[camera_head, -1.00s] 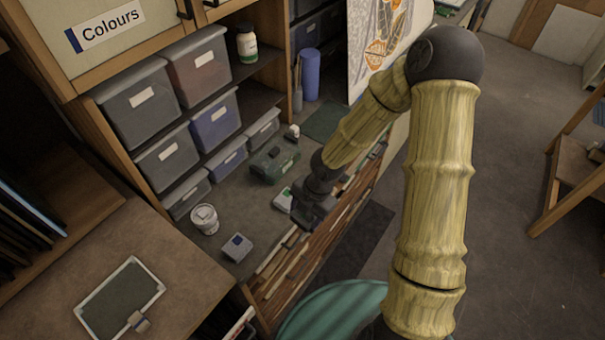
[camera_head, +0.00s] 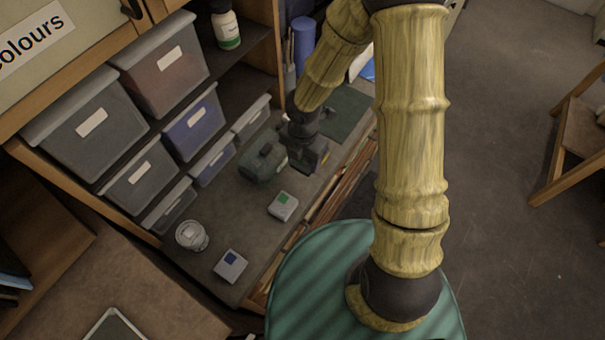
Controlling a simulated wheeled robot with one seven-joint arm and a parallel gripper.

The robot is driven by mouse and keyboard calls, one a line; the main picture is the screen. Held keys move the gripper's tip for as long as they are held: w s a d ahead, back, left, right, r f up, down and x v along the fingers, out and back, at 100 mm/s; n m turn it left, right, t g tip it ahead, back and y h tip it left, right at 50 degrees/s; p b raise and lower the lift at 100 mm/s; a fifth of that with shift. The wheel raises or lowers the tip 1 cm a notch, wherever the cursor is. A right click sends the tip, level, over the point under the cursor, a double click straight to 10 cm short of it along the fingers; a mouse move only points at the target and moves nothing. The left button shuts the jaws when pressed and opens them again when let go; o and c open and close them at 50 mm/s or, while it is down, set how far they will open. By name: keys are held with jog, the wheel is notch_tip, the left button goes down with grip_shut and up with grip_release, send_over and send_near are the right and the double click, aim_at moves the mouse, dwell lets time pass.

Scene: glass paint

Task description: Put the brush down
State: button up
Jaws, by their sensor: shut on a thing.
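My gripper (camera_head: 312,158) is low over the worktop, just right of the dark green toolbox and on the near side of the green mat (camera_head: 347,113). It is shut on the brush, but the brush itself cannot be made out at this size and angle. The gripper's dark body hides what is between the fingers. I cannot tell whether the held thing touches the worktop (camera_head: 215,215).
The green toolbox (camera_head: 262,164) stands close beside my gripper. Storage bins (camera_head: 83,125) line the left; a blue cylinder (camera_head: 303,42) stands behind.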

jog(key=shift+s+f, duration=0.4)
jog(key=shift+f, duration=0.05)
notch_tip(320, 180, down, 5)
jog(key=shift+w+b, duration=0.1)
jog(key=shift+b, duration=0.35)
notch_tip(320, 180, down, 3)
jog(key=shift+w+d+r+b, duration=0.1)
jog(key=shift+b, duration=0.25)
jog(key=shift+w+a+f, duration=0.1)
jog(key=shift+a+f, duration=0.1)
jog(key=shift+f, duration=0.3)
jog(key=shift+s+d, duration=0.1)
jog(key=shift+s, duration=0.1)
jog(key=o, duration=0.9)
jog(key=shift+w+d, duration=0.1)
jog(key=shift+d, duration=0.05)
